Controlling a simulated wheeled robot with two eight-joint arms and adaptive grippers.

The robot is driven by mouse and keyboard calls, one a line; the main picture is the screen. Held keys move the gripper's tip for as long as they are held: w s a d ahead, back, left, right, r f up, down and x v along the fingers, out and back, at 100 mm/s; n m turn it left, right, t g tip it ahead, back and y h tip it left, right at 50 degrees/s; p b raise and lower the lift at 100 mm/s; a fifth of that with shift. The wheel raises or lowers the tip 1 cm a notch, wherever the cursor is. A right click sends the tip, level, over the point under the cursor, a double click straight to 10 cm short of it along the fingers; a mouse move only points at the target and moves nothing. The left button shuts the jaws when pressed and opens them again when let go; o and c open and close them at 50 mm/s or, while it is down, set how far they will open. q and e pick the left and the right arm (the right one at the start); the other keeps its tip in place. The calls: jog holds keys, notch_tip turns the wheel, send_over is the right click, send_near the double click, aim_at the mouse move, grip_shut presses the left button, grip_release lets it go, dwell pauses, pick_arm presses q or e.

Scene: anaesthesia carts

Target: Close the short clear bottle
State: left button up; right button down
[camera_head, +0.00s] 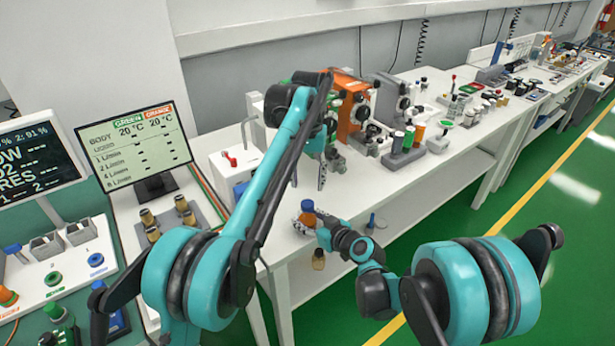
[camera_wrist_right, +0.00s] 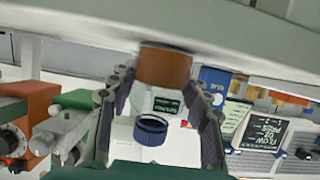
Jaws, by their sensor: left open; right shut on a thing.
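My right gripper (camera_head: 303,220) is low by the table's front edge in the head view. It is shut on a small bottle with an orange-brown body (camera_head: 308,217) and a blue top (camera_head: 307,205). In the right wrist view an orange-brown cylinder (camera_wrist_right: 164,66) sits between the fingertips, and a dark blue ring-shaped cap (camera_wrist_right: 150,130) shows below it. I cannot tell whether that cap touches the cylinder. My left gripper (camera_head: 328,168) points down above the table, behind the right gripper, open and apart from the bottle. I cannot clearly identify a short clear bottle.
An orange machine (camera_head: 347,112) and a grey rack (camera_head: 404,148) stand behind the left gripper. A white box with a red lever (camera_head: 232,168) is to the left. The tabletop's front right is fairly clear.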

aim_at(308, 203)
pick_arm(q)
jog(key=n, duration=0.4)
jog(key=shift+r+n, duration=0.15)
jog(key=shift+n, duration=0.15)
jog(key=n, duration=0.4)
jog(key=shift+r+n, duration=0.2)
jog(key=shift+n, duration=0.2)
jog(key=shift+f, duration=4.05)
jog(key=shift+c, duration=0.4)
grip_shut()
